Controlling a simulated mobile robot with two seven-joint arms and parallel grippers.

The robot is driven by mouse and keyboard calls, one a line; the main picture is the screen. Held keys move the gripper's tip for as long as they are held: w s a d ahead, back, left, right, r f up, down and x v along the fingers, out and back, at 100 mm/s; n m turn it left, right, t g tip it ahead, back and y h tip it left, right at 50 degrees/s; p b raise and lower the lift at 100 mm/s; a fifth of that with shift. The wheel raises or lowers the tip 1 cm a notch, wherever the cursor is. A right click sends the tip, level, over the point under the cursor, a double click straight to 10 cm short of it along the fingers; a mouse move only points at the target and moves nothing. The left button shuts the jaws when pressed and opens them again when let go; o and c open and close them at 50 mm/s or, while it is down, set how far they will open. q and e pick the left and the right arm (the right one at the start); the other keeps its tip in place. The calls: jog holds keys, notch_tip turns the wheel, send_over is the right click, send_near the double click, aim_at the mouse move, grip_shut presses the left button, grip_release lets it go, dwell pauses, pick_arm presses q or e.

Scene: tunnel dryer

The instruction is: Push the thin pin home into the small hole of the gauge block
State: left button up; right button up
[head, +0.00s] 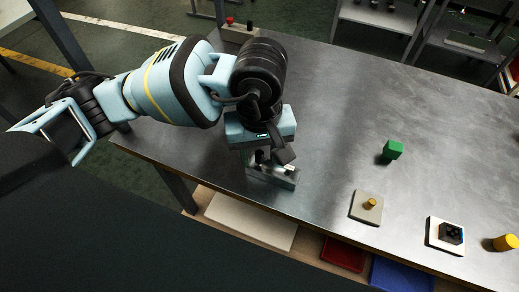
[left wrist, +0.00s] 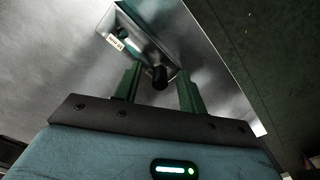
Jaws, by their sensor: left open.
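The gauge block (head: 270,180) is a grey metal block near the front edge of the table. In the left wrist view the block (left wrist: 137,27) shows a small white label and a dark recess. My left gripper (head: 268,163) is over the block, pointing down. In the left wrist view its two dark green fingers (left wrist: 159,72) stand apart. A dark round-ended piece (left wrist: 159,78), perhaps the thin pin, shows between them with gaps on both sides. The small hole and how deep the pin sits cannot be made out. My right gripper is not in view.
To the right are a green cube (head: 393,150), a grey plate (head: 362,215) with a yellow peg, a white plate (head: 435,241) with a black block, and a yellow cylinder (head: 504,243). A button box (head: 239,34) stands at the far edge. The table's middle is clear.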

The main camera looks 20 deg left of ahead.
aim_at(260, 153)
pick_arm(q)
jog(key=shift+r, duration=0.2)
notch_tip(260, 153, up, 7)
jog(key=shift+r, duration=0.2)
dwell(0.9)
